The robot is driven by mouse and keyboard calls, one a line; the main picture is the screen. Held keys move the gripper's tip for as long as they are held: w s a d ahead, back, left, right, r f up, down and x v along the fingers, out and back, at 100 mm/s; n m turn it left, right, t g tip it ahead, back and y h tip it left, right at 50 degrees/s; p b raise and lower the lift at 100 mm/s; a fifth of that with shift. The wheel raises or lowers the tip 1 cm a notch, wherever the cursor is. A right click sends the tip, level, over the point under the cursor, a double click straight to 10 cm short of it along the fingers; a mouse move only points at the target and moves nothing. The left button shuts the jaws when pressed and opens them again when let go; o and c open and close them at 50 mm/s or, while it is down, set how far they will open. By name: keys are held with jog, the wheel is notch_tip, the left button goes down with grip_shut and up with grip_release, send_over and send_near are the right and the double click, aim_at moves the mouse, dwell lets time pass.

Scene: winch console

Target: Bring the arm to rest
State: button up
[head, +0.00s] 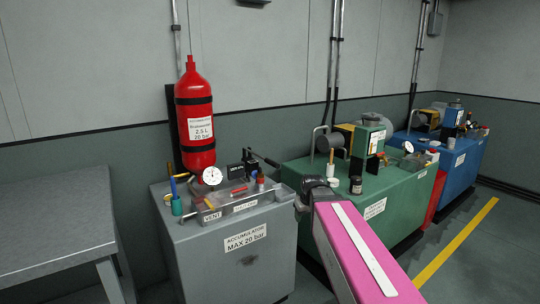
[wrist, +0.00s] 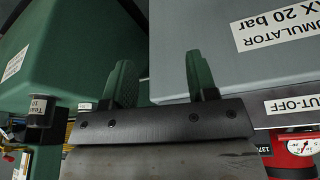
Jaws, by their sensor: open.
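My gripper (head: 306,192) is at the far end of my pink arm in the head view, in front of the gap between the grey accumulator cabinet and the green cabinet. In the wrist view, my gripper (wrist: 159,62) has its two dark green fingers apart, with nothing between them. The grey cabinet (head: 190,262) carries a label reading MAX 20 bar. It also shows upside down in the wrist view (wrist: 200,40). The green cabinet (head: 330,206) stands to its right, partly hidden by my arm. I cannot tell the exact clearance from the fingers to either cabinet.
A red accumulator bottle (head: 196,118) stands behind the grey cabinet, with a gauge (head: 212,176), a lever (head: 264,158) and loose tools on top. A grey table (head: 50,225) is at left. A blue cabinet (head: 456,166) is at far right; floor near the yellow line (head: 455,243) is clear.

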jog(key=s+d+f+m+g, duration=0.3)
jog(key=s+d+f, duration=0.2)
jog(key=s+f, duration=0.7)
notch_tip(320, 180, down, 3)
jog(key=shift+r+m+h, duration=0.1)
jog(key=shift+m+h, duration=0.2)
jog(key=shift+h, duration=0.1)
jog(key=shift+s, duration=0.1)
